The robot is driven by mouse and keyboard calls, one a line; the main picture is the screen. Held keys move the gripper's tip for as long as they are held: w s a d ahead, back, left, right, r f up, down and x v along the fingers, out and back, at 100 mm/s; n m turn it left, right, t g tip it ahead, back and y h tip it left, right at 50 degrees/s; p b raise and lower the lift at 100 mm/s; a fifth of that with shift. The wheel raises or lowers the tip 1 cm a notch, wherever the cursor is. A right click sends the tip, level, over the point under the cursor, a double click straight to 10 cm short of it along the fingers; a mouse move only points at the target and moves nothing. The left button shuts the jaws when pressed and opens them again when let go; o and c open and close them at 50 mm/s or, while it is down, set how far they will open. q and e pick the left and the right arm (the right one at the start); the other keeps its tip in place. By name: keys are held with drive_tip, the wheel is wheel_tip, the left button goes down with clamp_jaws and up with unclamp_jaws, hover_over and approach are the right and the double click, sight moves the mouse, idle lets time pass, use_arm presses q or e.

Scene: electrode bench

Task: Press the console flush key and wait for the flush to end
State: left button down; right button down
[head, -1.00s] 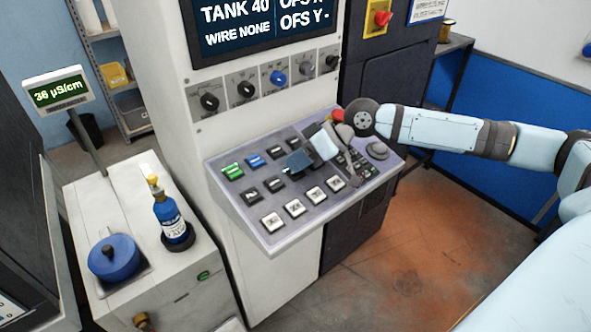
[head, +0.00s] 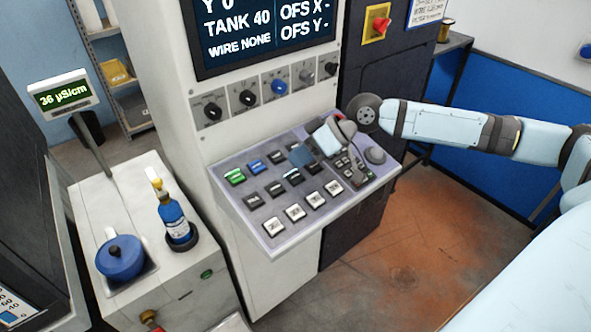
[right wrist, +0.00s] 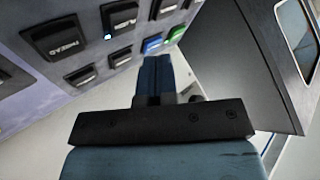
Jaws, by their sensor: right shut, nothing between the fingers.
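The console panel (head: 262,233) slopes out below the screen, with rows of green, blue, black and white keys. The flush key (right wrist: 121,18) is a black key in the right wrist view; its slanted label is hard to read. A small white light glows at its edge. In the head view the flush key (head: 292,175) shows a bright strip, just below my right fingertips. My right gripper (head: 301,157) is shut and empty, held over the panel. Its fingers (right wrist: 154,75) appear clear of the keys in the right wrist view. My left gripper is out of view.
The screen (head: 262,30) reads TANK 40 and WIRE NONE. A meter (head: 62,94) reads 36 µS/cm. A blue bottle (head: 174,220) and a blue lidded pot (head: 120,258) stand on the left cabinet. A red emergency knob (head: 381,24) is at the back. Floor right of the console is clear.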

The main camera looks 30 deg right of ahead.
use_arm(q)
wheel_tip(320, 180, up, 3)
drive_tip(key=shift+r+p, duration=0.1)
drive_tip(key=shift+p, duration=0.9)
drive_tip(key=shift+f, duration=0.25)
